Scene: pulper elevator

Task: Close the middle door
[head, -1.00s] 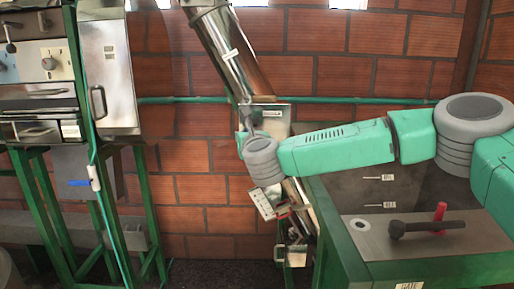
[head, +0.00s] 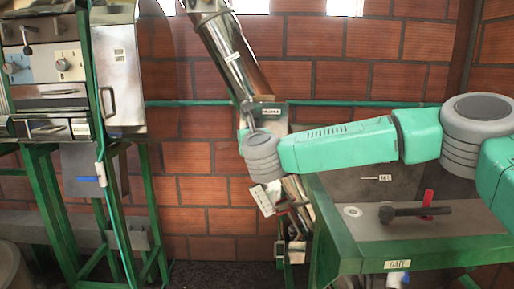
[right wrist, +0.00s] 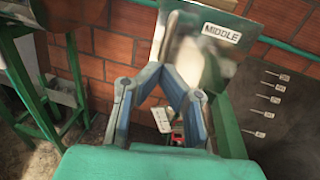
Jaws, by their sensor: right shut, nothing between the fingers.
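A metal housing labelled "MIDDLE" (head: 272,113) sits at the lower end of the slanted shiny tube (head: 228,50). In the right wrist view the label sits on a pale metal plate (right wrist: 205,55), right of my fingertips. I cannot tell how far the middle door stands open. My right gripper (right wrist: 166,68) is shut and empty, its fingertips at or very near the plate's left part; contact is unclear. In the head view the right gripper (head: 247,106) is partly hidden behind my wrist. My left gripper is out of view.
A green-framed bench (head: 345,250) with a black handle (head: 415,211) and a red lever (head: 427,203) lies below my right arm. A metal machine on green legs (head: 68,80) stands left. A white perforated piece (head: 263,200) hangs below my wrist. Floor between is clear.

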